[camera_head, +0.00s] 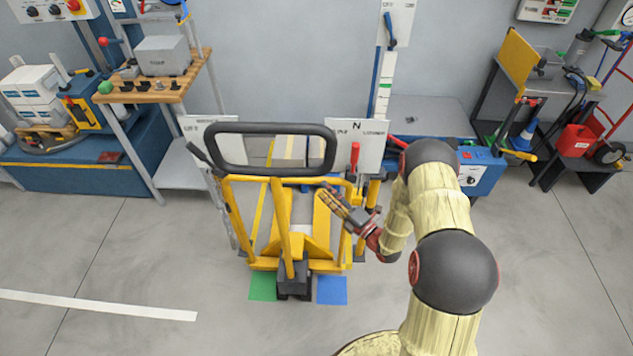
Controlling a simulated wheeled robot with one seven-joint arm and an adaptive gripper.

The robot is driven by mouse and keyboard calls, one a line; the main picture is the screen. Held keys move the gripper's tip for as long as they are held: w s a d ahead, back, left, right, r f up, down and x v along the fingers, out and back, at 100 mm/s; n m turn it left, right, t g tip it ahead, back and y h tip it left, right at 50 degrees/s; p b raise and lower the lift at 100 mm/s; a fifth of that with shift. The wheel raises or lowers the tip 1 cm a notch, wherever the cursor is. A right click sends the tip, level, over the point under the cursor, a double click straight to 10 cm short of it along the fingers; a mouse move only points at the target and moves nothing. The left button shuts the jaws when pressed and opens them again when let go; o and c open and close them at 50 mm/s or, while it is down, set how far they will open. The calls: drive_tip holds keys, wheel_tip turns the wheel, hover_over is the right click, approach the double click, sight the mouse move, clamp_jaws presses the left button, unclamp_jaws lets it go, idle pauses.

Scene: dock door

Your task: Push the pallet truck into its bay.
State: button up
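The yellow pallet truck (290,247) stands upright near the middle, facing the wall. Its black loop handle (272,128) is at the top, toward me. Its small dark wheel (293,280) rests on the floor between a green patch (263,284) and a blue patch (331,290). Yellow strips show behind the handle, but I cannot tell whether they are bay lines or truck parts. My gripper (330,198) is at the truck's right side, below the handle's right end. It overlaps the yellow frame in the picture; contact is unclear. Its finger opening is too small to tell.
A wooden-topped stand (140,90) and a blue bench (95,165) are on the left. A grey-topped blue cabinet (430,115) and a dark workbench (535,110) are on the right. A white floor line (100,305) lies front left. The front floor is mostly clear.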

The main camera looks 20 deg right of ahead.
sight(315, 181)
drive_tip(key=b+x, duration=0.1)
drive_tip(key=x, duration=0.5)
drive_tip(key=shift+c, duration=1.1)
drive_tip(key=c, duration=0.7)
drive_tip(key=shift+s+a, duration=0.1)
clamp_jaws()
